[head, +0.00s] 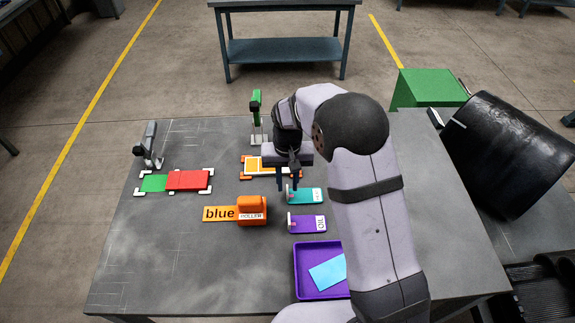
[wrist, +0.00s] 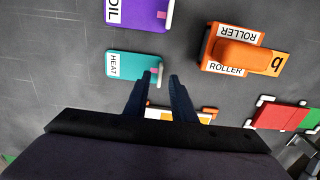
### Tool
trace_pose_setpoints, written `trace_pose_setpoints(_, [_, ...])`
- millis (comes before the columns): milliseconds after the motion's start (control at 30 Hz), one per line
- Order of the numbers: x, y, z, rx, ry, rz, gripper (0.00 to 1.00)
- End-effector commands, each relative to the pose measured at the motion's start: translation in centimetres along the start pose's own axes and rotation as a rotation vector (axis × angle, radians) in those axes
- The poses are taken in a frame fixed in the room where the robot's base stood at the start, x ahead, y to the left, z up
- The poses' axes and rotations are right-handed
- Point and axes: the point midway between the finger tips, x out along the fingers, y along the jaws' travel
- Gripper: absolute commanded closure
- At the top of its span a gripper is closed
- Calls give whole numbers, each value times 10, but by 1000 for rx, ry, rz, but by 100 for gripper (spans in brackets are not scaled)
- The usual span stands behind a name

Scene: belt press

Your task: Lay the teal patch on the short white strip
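A teal patch (head: 312,196) lies flat on the grey table, right of centre, with a small upright pale-and-pink tab at its left end. In the wrist view the teal patch (wrist: 126,65) bears the label HEAT, and its tab is at the right end. My gripper (head: 288,187) is over that tab. In the wrist view the fingers of my gripper (wrist: 158,80) are apart, one to each side of the tab; I cannot tell whether they touch it. A short white strip (head: 457,122) shows on the black roller at the right; I cannot tell whether it is the task's strip.
A purple OIL patch (head: 307,224) lies close by the teal one. An orange roller tool (head: 251,205) with a "blue" plate, a red-and-green piece (head: 188,180), an orange-framed pad (head: 255,167) and a purple tray (head: 298,272) with a blue sheet surround it. The table's left front is clear.

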Motion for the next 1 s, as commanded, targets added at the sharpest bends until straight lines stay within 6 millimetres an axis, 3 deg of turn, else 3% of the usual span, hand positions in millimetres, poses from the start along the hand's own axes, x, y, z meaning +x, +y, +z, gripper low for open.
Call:
trace_pose_setpoints(533, [-89, 0, -1, 0, 4, -1, 77])
trace_pose_setpoints(733, [-104, 0, 0, 0, 2, -1, 77])
trace_pose_setpoints(1000, [-106, 0, 1, 0, 0, 0, 77])
